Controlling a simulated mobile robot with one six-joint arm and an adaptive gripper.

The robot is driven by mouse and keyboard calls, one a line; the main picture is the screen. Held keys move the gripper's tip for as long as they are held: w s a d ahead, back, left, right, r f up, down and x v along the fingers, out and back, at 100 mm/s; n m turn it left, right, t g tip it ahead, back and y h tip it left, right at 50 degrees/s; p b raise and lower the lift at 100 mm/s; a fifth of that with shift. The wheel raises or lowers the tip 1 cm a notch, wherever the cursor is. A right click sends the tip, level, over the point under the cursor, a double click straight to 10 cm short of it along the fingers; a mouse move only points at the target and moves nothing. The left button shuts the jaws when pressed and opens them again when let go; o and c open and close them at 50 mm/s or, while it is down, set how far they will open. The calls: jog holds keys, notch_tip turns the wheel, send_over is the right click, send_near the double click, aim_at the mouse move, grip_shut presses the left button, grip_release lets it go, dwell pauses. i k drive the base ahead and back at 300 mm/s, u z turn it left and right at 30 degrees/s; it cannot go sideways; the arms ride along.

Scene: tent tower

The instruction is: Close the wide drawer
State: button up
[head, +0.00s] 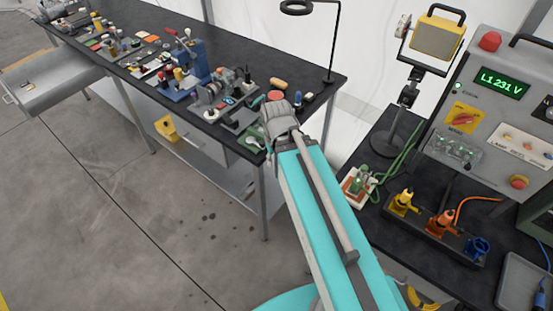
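The wide drawer (62,91) is at the far left in the head view, a grey metal tray pulled out from under the dark bench top. My teal and grey arm reaches up from the bottom of the view and ends over the near right corner of the bench, far to the right of the drawer. I cannot make out the fingers of my gripper; they do not show.
The long dark bench (328,78) carries many tools, including a blue press (190,60) and a ring lamp (297,7). A yellow bin (166,128) sits on the lower shelf. A control box (500,95) stands on the right table. The floor before the drawer is clear.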

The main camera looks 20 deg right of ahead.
aim_at(62, 71)
jog(key=u, duration=0.3)
jog(key=k, duration=0.8)
jog(key=u, duration=0.6)
jog(key=k, duration=0.55)
jog(key=u, duration=0.4)
jog(key=i, duration=0.75)
jog(key=u, duration=0.55)
jog(key=i, duration=0.85)
jog(key=u, duration=0.3)
jog(key=i, duration=1.65)
jog(key=z, duration=0.35)
